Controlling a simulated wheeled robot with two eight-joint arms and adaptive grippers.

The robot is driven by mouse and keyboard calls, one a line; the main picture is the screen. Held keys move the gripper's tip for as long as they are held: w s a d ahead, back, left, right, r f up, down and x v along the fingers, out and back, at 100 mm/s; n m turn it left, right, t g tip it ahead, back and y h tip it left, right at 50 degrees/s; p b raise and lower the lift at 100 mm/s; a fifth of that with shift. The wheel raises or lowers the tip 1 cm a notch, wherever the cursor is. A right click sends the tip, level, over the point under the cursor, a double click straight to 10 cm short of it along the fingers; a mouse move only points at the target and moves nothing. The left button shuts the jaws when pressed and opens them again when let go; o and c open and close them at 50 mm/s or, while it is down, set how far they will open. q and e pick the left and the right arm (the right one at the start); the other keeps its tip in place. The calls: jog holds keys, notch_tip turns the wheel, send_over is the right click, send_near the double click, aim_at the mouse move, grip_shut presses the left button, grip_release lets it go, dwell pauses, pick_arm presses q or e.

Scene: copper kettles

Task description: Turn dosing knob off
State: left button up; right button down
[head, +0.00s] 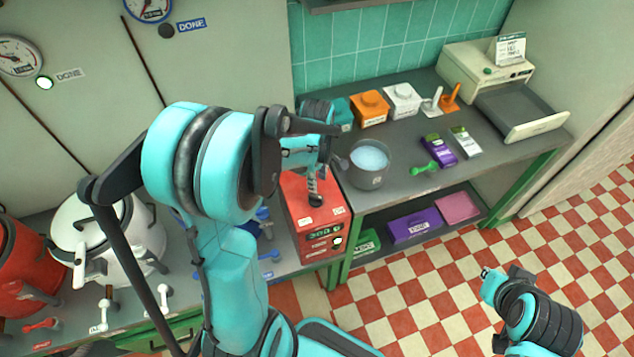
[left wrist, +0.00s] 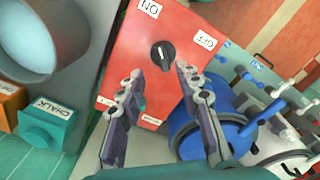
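The dosing knob (left wrist: 162,55) is a black round knob with a white mark, on top of a red box (left wrist: 190,22). An "ON" label and an "OFF" label sit on either side of it. My left gripper (left wrist: 159,80) is open in the left wrist view, its fingertips spread just short of the knob and apart from it. In the head view the red box (head: 300,196) stands below my left gripper (head: 314,198), which hides the knob. My right gripper (head: 500,310) is low at the right, over the floor; its fingers are not clear.
A grey pot (head: 371,165) with pale contents stands right of the red box. Orange (head: 369,107) and white (head: 402,100) containers stand behind it. White (head: 110,245) and red (head: 22,265) kettles are at the left. The checkered floor (head: 430,290) is open.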

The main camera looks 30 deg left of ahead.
aim_at(316, 195)
pick_arm(q)
jog(key=shift+w+a+f+n, duration=0.1)
jog(key=shift+a+n, duration=0.1)
jog(key=shift+n, duration=0.1)
jog(key=shift+a+f, duration=0.1)
jog(key=shift+f, duration=0.25)
notch_tip(316, 195, down, 7)
jog(key=shift+f+b, duration=0.15)
jog(key=shift+b, duration=0.7)
jog(key=shift+c, duration=0.2)
grip_shut()
